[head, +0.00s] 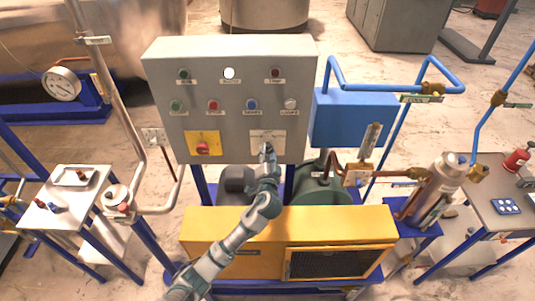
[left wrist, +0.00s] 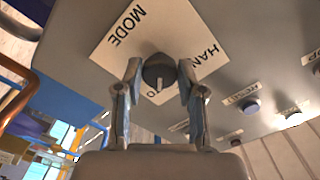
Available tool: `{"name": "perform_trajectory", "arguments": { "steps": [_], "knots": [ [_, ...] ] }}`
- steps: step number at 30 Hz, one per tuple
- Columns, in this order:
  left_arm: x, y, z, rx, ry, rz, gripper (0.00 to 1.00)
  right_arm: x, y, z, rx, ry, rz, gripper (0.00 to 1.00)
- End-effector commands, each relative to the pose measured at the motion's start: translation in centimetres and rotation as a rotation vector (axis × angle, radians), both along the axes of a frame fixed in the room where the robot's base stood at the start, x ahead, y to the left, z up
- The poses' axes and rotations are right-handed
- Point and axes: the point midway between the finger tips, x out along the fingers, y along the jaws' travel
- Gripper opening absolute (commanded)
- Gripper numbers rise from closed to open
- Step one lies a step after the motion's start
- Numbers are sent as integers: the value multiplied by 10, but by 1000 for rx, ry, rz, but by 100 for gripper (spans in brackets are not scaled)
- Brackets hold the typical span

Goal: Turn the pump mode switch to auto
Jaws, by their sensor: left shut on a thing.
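The pump mode switch is a dark round knob (left wrist: 158,68) on a pale plate (head: 281,136) at the lower right of the grey control panel (head: 225,121). In the left wrist view the plate (left wrist: 112,42) reads MODE and HAN, with another label partly hidden below the knob, ending in O. A pale mark on the knob's lower edge points towards that label. My left gripper (left wrist: 160,78) has its two fingers on either side of the knob and is shut on it. In the head view my left gripper (head: 267,151) covers most of the knob. My right gripper is not in view.
A yellow plate with a red knob (head: 202,148) sits left of the switch. Rows of lamps and buttons (head: 213,105) are above. A blue box (head: 352,118) with pipes stands close on the right, and a yellow housing (head: 225,221) lies below my arm.

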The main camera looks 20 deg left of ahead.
Motion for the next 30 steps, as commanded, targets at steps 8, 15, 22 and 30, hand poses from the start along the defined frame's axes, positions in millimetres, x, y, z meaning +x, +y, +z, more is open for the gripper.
{"name": "perform_trajectory", "arguments": {
  "steps": [8,15,22,30],
  "knots": [
    [0,1,1,1,-3,1,64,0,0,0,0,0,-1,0],
    [-1,0,1,0,-3,0,64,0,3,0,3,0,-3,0],
    [-20,-7,0,-3,-1,-3,64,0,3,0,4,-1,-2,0],
    [-77,-24,-2,-4,0,-3,64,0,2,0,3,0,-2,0]
  ]
}}
